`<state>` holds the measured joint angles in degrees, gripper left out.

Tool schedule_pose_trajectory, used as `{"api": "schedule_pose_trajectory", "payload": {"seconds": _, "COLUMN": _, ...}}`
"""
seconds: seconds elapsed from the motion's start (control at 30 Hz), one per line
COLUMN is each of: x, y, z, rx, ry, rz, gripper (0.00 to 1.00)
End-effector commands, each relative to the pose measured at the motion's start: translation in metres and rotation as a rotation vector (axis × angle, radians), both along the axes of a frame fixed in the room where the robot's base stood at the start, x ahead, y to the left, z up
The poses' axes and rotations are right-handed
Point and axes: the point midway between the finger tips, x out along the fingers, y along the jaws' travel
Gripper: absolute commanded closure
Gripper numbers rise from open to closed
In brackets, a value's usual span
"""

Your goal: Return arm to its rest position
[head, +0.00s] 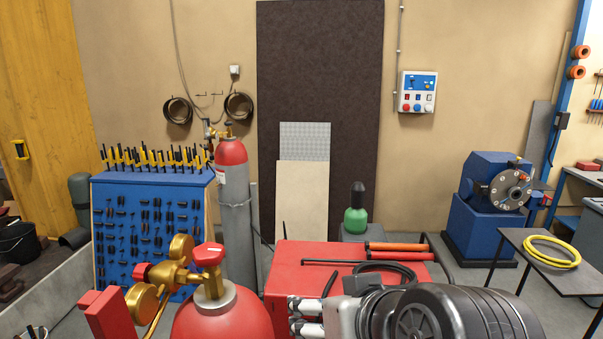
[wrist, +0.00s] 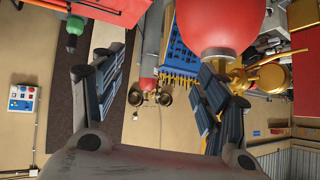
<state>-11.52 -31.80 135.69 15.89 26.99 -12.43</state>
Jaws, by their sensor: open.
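My gripper (head: 306,318) shows at the bottom of the head view, its silver fingers pointing left and my dark arm links behind it at the right. In the wrist view my gripper (wrist: 152,85) has its two ribbed fingers wide apart. Nothing is between them; only the distant room shows through the gap. In the head view the fingers are in front of the near edge of the red cabinet (head: 278,278). Whether they touch it I cannot tell.
A large red cylinder (head: 218,315) with brass gauges (head: 180,249) stands close left of my gripper. Behind are a grey gas cylinder (head: 236,215) and a blue tool rack (head: 150,228). A table with a yellow coil (head: 552,262) and a blue machine (head: 480,225) stand right.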

Motion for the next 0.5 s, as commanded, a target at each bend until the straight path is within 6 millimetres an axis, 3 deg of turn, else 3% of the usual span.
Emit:
{"api": "schedule_pose_trajectory", "payload": {"seconds": 0.03, "x": -0.021, "y": -0.024, "z": -0.016, "rx": -0.031, "ry": 0.066, "rz": -0.046, "gripper": 0.32}}
{"api": "schedule_pose_trajectory", "payload": {"seconds": 0.23, "x": -0.115, "y": -0.103, "z": -0.075, "rx": -0.151, "ry": 0.354, "rz": -0.259, "gripper": 0.32}}
{"api": "schedule_pose_trajectory", "payload": {"seconds": 0.3, "x": -0.119, "y": -0.104, "z": -0.110, "rx": -0.156, "ry": 0.376, "rz": -0.262, "gripper": 0.32}}
{"api": "schedule_pose_trajectory", "payload": {"seconds": 0.5, "x": -0.123, "y": -0.103, "z": -0.183, "rx": -0.160, "ry": 0.398, "rz": -0.255, "gripper": 0.32}}
